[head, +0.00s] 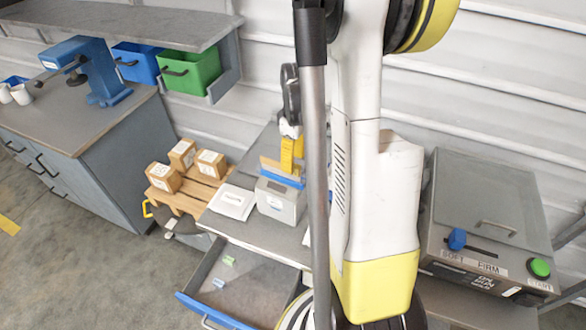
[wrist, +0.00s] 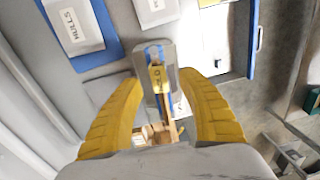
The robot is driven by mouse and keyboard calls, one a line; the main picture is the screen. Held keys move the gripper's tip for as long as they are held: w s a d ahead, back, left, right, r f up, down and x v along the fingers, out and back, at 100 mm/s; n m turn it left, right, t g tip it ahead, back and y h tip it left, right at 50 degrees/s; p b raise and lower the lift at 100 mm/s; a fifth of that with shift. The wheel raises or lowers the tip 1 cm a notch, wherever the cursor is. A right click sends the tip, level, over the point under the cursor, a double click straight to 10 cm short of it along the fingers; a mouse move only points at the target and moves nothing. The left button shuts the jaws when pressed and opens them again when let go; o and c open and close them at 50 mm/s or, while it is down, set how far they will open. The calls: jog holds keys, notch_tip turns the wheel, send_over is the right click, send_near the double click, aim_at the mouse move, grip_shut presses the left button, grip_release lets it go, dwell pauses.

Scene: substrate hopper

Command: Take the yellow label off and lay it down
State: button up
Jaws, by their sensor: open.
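The yellow label (wrist: 158,79) shows in the wrist view as a small yellow strip with dark marks, lying against a grey holder with blue parts (wrist: 151,52). My gripper (wrist: 163,76) is open, with one yellow finger on each side of the label and a gap visible on both sides. In the head view, my gripper (head: 284,165) is low over a grey box with a blue band (head: 279,203) on the bench. The label cannot be told apart from my yellow fingers there. Whether the fingers touch the box is unclear.
A white packet (head: 232,202) lies left of the grey box. An open drawer (head: 248,287) below holds small green and blue pieces. Cartons (head: 183,153) stand on a wooden pallet (head: 190,192). A grey control machine (head: 490,225) stands right. A HULLS packet (wrist: 72,24) shows in the wrist view.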

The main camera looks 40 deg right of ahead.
notch_tip(320, 180, down, 2)
jog(key=shift+f, duration=0.2)
jog(key=shift+a, duration=0.1)
jog(key=c, duration=0.8)
jog(key=shift+c, duration=0.2)
